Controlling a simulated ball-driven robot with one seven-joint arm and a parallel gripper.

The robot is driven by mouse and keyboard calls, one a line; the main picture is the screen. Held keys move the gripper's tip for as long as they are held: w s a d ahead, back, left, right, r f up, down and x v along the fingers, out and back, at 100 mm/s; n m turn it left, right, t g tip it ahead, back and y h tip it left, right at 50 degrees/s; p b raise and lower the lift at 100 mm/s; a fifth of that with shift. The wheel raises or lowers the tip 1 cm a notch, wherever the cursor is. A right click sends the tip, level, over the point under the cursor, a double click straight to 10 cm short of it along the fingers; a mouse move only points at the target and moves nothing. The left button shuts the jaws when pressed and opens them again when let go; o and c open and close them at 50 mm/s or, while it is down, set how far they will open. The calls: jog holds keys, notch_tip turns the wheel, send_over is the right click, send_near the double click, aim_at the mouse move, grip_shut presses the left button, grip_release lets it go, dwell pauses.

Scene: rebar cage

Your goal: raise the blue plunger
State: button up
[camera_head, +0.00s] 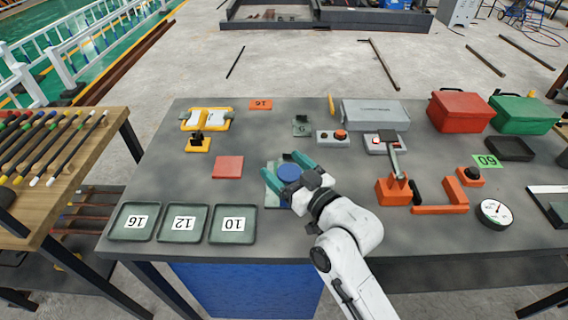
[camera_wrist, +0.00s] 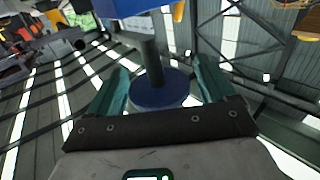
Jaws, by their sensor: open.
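The blue plunger (camera_head: 289,172) shows in the head view as a round blue disc on the grey table, at a grey-green plate (camera_head: 272,201). In the wrist view it is a blue disc (camera_wrist: 160,93) with a dark rod, and a blue block (camera_wrist: 125,7) lies at the rod's far end. My gripper (camera_head: 280,161) is open, its two teal fingers on either side of the disc. In the wrist view my gripper (camera_wrist: 162,66) shows gaps between the fingers and the rod. Whether a finger touches the disc's rim I cannot tell.
An orange lever device (camera_head: 394,191) stands right of my arm, and a dial gauge (camera_head: 495,213) is farther right. Trays marked 16, 12 and 10 (camera_head: 232,238) lie at the front left. A red square (camera_head: 228,167) lies left of the plunger. Some bare table lies between them.

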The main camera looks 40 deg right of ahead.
jog(key=shift+w, duration=0.4)
jog(key=c, duration=1.5)
jog(key=shift+r+p, duration=0.55)
jog(key=shift+r, duration=0.65)
jog(key=o, duration=1.5)
jog(key=shift+r, duration=0.1)
jog(key=shift+a, duration=0.1)
jog(key=shift+f, duration=0.2)
jog(key=shift+s, duration=0.1)
